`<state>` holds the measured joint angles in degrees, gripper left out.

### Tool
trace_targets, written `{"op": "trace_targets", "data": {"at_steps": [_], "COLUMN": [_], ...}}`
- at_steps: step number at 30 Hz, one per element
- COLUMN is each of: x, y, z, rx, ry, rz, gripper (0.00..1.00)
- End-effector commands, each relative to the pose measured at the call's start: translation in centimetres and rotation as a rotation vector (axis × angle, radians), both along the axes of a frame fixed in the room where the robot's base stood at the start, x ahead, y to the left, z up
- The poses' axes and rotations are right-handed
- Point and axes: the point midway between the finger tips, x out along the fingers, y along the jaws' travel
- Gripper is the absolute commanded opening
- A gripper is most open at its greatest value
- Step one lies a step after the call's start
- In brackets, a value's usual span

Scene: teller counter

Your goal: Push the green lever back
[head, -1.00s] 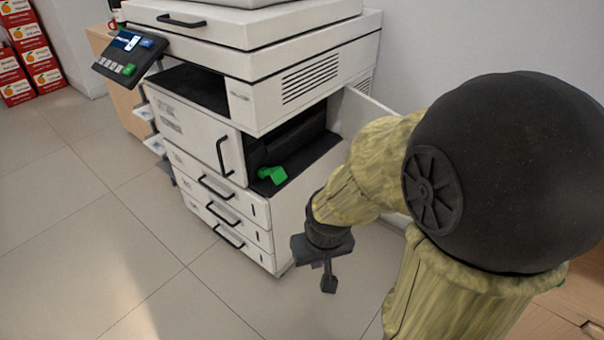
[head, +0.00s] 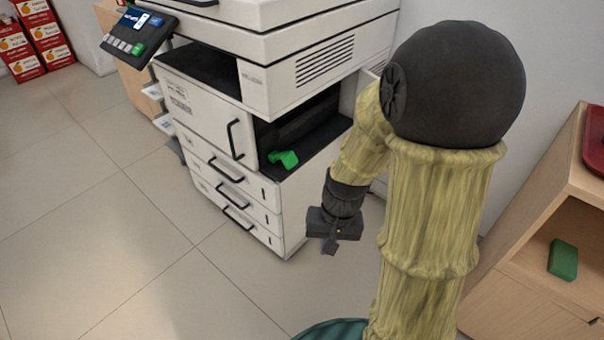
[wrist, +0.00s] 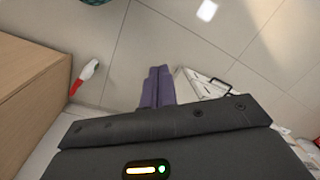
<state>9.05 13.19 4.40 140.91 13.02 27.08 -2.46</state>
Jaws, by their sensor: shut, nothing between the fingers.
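The green lever (head: 284,158) sits in the dark open side bay of the white printer (head: 222,125), near the bay's lower front edge. My gripper (head: 329,248) hangs to the right of and below the lever in the head view, apart from the printer's side. In the wrist view my gripper's purple fingers (wrist: 157,88) are together with nothing between them, pointing down over the floor. The lever does not show in the wrist view.
Tiled floor at left is clear.

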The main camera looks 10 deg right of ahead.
Motion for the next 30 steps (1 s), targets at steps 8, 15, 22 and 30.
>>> {"op": "trace_targets", "data": {"at_steps": [8, 15, 22, 30], "x": [1.3, 3.9, 8.0, 14.0], "y": [1.4, 2.8, 2.9, -0.6], "z": [-4.2, -6.6, -7.9, -9.0], "rx": [0.283, 0.603, 0.969, 1.457], "ry": [0.282, 0.462, 0.569, 0.590], "rz": [-0.308, -0.586, -0.860, -1.194], "gripper": [0.00, 0.00, 0.00, 0.00]}}
